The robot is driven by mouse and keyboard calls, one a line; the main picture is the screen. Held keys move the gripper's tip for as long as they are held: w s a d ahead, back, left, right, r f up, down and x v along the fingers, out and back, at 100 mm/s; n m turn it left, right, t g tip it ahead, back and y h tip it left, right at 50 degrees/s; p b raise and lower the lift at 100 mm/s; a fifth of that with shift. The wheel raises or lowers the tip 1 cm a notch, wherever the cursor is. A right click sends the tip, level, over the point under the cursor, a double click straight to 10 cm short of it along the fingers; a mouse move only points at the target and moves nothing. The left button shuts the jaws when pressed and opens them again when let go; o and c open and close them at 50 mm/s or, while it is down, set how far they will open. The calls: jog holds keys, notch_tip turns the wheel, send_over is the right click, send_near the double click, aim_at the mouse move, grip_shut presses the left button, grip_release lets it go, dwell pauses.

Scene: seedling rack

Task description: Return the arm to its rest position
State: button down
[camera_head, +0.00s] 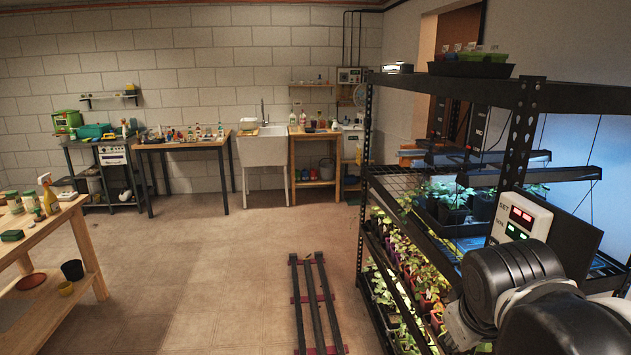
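Part of my arm (520,290), in black and white, fills the lower right corner, in front of the seedling rack. My gripper is not in view, so its state does not show. The black metal seedling rack (367,160) stands on the right. Its middle shelf holds dark pots of green seedlings (452,196) under lamp bars. Its lower shelves hold many leafy plants (398,262). My arm hides part of the rack's right side.
Dark rails (318,300) lie on the floor left of the rack. A wooden workbench (45,240) with bottles stands at the left. Tables and a white sink (262,150) line the back wall. A control box (519,220) with lit displays is by my arm.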

jog(key=s+a+m, duration=0.1)
jog(key=s+a+f+m+t+y, duration=0.1)
jog(key=s+a+f+m+y+b, duration=0.1)
jog(key=s, duration=0.1)
jog(key=shift+s+a+f+t, duration=0.1)
jog(key=shift+a+f+t, duration=0.05)
jog(key=shift+t, duration=0.25)
dwell(1.0)
